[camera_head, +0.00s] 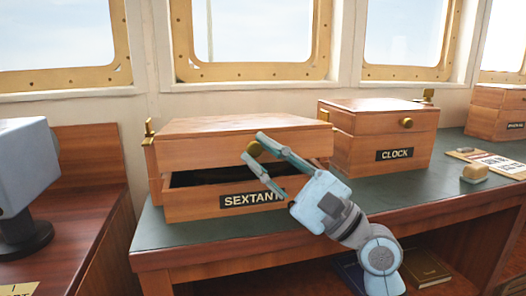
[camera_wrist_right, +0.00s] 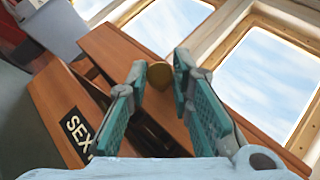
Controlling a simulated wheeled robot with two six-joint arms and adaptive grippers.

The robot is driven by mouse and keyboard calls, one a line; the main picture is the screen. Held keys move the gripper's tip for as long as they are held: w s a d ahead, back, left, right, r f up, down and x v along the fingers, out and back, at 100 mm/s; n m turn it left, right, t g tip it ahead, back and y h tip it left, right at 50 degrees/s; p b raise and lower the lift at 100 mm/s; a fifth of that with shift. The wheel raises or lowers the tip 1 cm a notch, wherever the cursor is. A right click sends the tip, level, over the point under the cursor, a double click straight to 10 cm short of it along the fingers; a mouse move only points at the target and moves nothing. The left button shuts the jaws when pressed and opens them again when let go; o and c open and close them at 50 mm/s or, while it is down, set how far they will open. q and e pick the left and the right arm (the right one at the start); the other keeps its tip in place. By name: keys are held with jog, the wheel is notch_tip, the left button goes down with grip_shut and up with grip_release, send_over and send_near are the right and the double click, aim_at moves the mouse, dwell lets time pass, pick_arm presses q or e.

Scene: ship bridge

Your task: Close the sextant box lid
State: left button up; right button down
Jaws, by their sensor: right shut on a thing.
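The wooden sextant box (camera_head: 185,208) stands on the green-topped desk, its front label reading SEXTANT. Its lid (camera_head: 205,152) is lowered most of the way, and a dark gap shows between the lid's front edge and the box. A round brass knob (camera_head: 254,148) sits on the lid's front. My right gripper (camera_head: 254,147) reaches in from the lower right, its fingers shut on the knob. In the right wrist view the knob (camera_wrist_right: 159,75) shows between the teal finger pads (camera_wrist_right: 156,82). The box's inside is mostly hidden in shadow. My left gripper is out of view.
A closed CLOCK box (camera_head: 340,150) stands just right of the sextant box. A grey instrument (camera_head: 25,170) stands left. Windows line the wall behind.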

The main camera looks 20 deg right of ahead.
jog(key=shift+w+f, duration=0.1)
jog(key=shift+f, duration=0.1)
jog(key=c, duration=1.5)
grip_release()
jog(key=shift+o, duration=0.2)
jog(key=v, duration=0.7)
jog(key=shift+f, duration=0.15)
jog(key=shift+d, duration=0.15)
